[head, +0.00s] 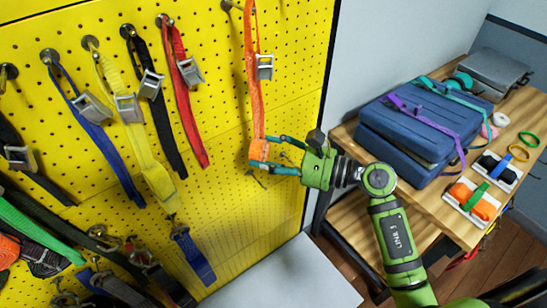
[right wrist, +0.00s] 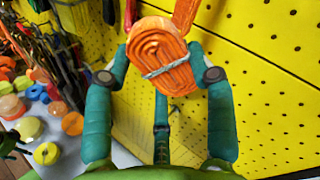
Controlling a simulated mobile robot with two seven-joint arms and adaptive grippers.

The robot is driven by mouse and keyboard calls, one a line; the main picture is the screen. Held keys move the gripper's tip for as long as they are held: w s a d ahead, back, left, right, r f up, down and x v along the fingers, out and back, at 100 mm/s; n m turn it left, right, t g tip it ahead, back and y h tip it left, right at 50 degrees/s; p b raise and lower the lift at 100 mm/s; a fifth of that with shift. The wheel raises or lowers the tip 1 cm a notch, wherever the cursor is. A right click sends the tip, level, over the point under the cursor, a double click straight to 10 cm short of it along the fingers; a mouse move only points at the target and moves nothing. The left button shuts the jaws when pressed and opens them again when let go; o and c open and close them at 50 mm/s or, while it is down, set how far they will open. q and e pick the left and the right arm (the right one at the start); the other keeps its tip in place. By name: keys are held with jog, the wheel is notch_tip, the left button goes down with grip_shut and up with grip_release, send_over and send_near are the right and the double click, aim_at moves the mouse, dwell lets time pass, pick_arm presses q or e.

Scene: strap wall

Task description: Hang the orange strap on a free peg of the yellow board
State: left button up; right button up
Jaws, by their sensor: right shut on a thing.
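The orange strap (head: 254,100) runs upright in front of the yellow board (head: 285,60), with a grey buckle (head: 265,67) partway up. Its top reaches the picture's upper edge beside a peg (head: 231,5); I cannot tell whether it is looped over that peg. My right gripper (head: 268,150) is shut on the strap's rolled lower end. In the right wrist view, this orange roll (right wrist: 160,55), tied with a pale band, sits between the teal fingers (right wrist: 165,80). My left gripper is not in view.
Blue (head: 88,115), yellow (head: 140,140), black (head: 155,95) and red (head: 185,80) straps hang on pegs left of my gripper, with more below. On the right, a wooden table (head: 345,150) holds a blue case (head: 400,125) and small strap trays (head: 470,203). The board right of the orange strap is clear.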

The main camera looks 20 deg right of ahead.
jog(key=shift+w+a, duration=0.2)
jog(key=shift+w, duration=0.3)
jog(key=shift+w+a+f+b, duration=0.1)
jog(key=shift+w+f+b, duration=0.1)
jog(key=shift+f+b, duration=0.15)
jog(key=shift+w+a+f+b, duration=0.15)
jog(key=shift+w+f+b, duration=0.25)
jog(key=shift+b, duration=0.5)
